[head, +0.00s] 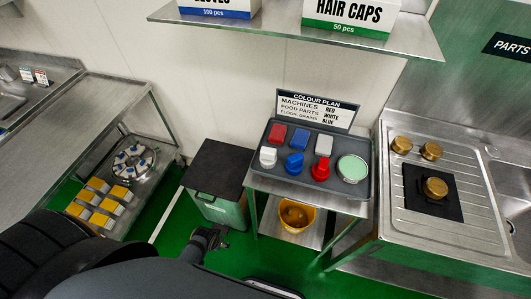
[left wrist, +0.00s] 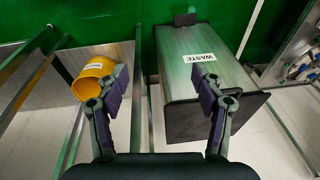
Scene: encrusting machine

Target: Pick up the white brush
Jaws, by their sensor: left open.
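The grey tray (head: 310,185) on the steel stand holds two white pieces: a block (head: 323,144) at the back right and a knobbed piece (head: 268,157) at the front left. Their bristles do not show, so I cannot tell which is the white brush. A red block (head: 277,135), a blue block (head: 299,139), a blue knobbed piece (head: 294,164) and a red knobbed piece (head: 320,170) lie with them. My left gripper (head: 210,238) is low, left of the stand and in front of the bin. The left wrist view shows it open and empty (left wrist: 161,86).
A waste bin (left wrist: 205,70) with a dark lid (head: 219,167) stands left of the tray's stand. A yellow bucket (head: 296,216) sits on the stand's lower shelf. A round green-topped dish (head: 352,168) is at the tray's right end. A colour plan sign (head: 315,109) stands behind.

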